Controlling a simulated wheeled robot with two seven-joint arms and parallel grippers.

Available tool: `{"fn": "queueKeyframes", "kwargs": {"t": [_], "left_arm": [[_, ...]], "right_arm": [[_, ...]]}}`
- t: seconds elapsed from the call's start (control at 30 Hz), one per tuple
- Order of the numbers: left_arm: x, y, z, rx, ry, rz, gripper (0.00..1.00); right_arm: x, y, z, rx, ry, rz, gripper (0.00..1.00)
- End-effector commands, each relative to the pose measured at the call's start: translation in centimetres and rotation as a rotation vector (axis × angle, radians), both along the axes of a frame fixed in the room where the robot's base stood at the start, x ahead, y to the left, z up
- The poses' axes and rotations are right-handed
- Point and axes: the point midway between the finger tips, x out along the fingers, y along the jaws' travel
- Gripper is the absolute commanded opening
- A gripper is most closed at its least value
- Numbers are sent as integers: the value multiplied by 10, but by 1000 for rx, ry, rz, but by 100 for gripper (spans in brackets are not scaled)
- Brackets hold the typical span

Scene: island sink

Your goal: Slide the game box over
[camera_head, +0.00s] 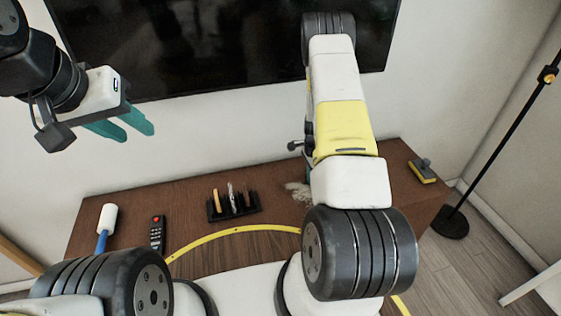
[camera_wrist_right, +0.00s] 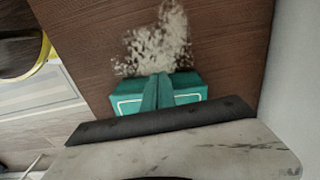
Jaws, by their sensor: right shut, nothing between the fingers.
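I cannot make out a game box for certain in either view; my right arm covers part of the table. My left gripper (camera_head: 138,133) hangs at the upper left in the head view, in front of the wall below the screen. Its teal fingers are apart and empty. My right gripper shows in the right wrist view (camera_wrist_right: 158,80), teal fingers together with nothing between them. It is over the brown wooden table (camera_head: 190,195), by a pale, crumbly patch (camera_wrist_right: 157,42).
On the table are a white-headed roller with a blue handle (camera_head: 105,228), a dark remote (camera_head: 157,232), a black rack (camera_head: 243,211) holding several slim items, and a yellow-and-grey brush (camera_head: 423,172). A yellow arc (camera_head: 235,229) crosses the tabletop. A dark screen (camera_head: 220,50) hangs behind; a lamp base (camera_head: 450,223) stands right.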

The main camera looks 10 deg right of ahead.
Motion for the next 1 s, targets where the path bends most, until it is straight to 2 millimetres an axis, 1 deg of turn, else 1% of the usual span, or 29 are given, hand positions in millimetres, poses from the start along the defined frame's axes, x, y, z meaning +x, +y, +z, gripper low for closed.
{"fn": "queueKeyframes", "kwargs": {"t": [0.03, 0.1, 0.4, 0.5, 0.6, 0.7, 1.0], "left_arm": [[0, 0, 0, 0, 0, 0, 36], [0, 0, 0, 0, 0, 0, 36], [0, 0, 0, 0, 0, 0, 36], [0, 0, 0, 0, 0, 0, 36], [0, 0, 0, 0, 0, 0, 36], [0, 0, 0, 0, 0, 0, 36], [0, 0, 0, 0, 0, 0, 36]], "right_arm": [[1, -18, 0, -2, -2, -7, 0], [1, -39, 0, -2, -1, -8, 0], [4, -128, -1, -2, -2, -5, 0], [5, -152, 0, -2, -2, -3, 0], [5, -167, -1, -1, -1, -1, 0], [5, -174, 0, 0, 0, -1, 0], [6, -175, 0, 0, 0, 1, 0]]}}
